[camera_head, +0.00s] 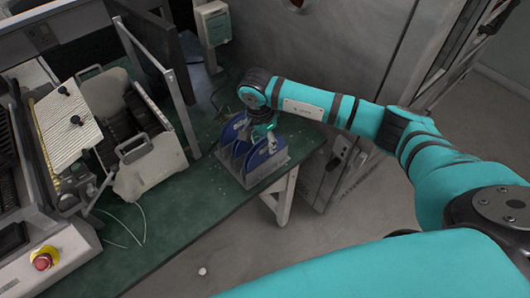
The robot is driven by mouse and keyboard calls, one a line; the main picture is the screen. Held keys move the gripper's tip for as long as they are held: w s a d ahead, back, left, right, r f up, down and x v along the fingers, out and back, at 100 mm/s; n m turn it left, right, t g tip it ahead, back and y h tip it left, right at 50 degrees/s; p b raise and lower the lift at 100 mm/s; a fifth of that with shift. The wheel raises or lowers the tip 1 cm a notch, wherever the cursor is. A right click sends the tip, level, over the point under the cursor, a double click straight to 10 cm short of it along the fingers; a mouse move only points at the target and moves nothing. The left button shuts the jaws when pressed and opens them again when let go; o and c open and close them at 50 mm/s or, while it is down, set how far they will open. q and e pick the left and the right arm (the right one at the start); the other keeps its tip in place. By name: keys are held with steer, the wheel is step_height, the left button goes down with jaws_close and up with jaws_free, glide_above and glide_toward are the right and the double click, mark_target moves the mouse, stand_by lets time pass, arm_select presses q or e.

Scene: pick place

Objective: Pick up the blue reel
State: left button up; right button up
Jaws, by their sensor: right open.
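Blue reels stand upright, side by side, in a grey holder (278,167) near the right corner of the green table. One blue reel (258,160) is at the front, and another blue reel (232,131) is behind it to the left. My right gripper (268,143) points down over the holder, open, with its fingers close to the reels. I cannot tell whether the fingers touch a reel or are around one. The gripper and wrist hide part of the reels. My left gripper is out of view.
A light case (150,165) and an upright frame (165,75) stand further left. A red stop button (43,261) sits at bottom left. A cabinet (330,60) stands behind.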

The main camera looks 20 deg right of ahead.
jaws_close()
steer(key=shift+r, duration=0.1)
stand_by(0.4)
